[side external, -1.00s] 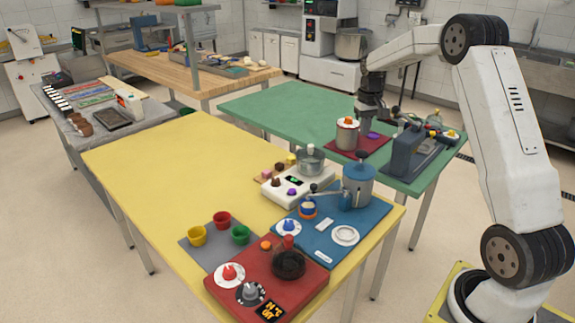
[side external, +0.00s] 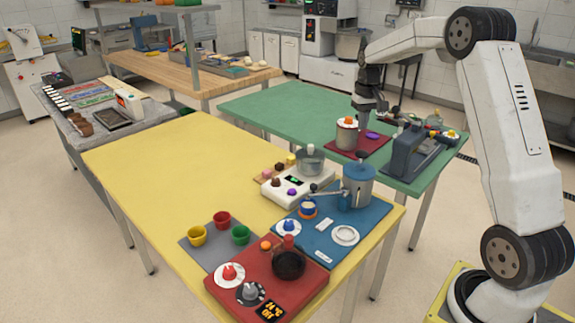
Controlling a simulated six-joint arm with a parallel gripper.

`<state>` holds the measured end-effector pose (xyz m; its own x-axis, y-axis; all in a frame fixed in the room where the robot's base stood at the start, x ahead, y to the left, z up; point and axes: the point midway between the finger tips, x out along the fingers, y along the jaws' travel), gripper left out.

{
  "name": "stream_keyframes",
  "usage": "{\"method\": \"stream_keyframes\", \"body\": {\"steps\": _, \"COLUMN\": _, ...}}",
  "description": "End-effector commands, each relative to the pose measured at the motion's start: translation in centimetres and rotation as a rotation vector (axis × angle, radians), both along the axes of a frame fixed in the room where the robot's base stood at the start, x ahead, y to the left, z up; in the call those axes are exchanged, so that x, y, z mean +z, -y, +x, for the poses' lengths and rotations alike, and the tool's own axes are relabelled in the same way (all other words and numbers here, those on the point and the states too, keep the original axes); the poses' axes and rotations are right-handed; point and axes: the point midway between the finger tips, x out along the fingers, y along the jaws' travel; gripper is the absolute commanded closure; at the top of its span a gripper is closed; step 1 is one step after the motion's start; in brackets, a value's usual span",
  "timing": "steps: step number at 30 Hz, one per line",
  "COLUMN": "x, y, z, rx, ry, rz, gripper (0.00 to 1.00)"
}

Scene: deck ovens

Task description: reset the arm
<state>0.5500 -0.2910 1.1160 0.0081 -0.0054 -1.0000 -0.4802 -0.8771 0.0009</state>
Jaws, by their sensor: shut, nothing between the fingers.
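My gripper (side external: 367,112) hangs at the end of my white and black arm, above the green table (side external: 285,113). It points down just right of the steel canister (side external: 346,136) with an orange knob on top, which stands on a dark red mat (side external: 374,146). The gripper is shut and holds nothing. A small purple piece (side external: 372,135) lies on the mat below it. The fingertips are small here, and I cannot tell how far they are above the mat.
A dark blue-grey machine (side external: 412,150) stands right of the mat. The yellow table (side external: 170,160) in front carries a white scale (side external: 297,187), a blue canister (side external: 358,185), a red panel (side external: 310,283) and coloured cups (side external: 222,219). The green table's left part is clear.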

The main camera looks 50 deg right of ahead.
Motion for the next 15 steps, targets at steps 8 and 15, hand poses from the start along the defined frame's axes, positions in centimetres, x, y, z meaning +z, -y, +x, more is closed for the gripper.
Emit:
{"method": "stream_keyframes", "body": {"steps": 8, "x": -1.2, "y": -6.6, "z": -0.2, "rx": 0.095, "ry": 0.033, "rz": -0.019, "gripper": 1.00}}
{"method": "stream_keyframes", "body": {"steps": 15, "x": -2.7, "y": -13.3, "z": -1.9, "rx": 0.193, "ry": 0.074, "rz": -0.036, "gripper": 1.00}}
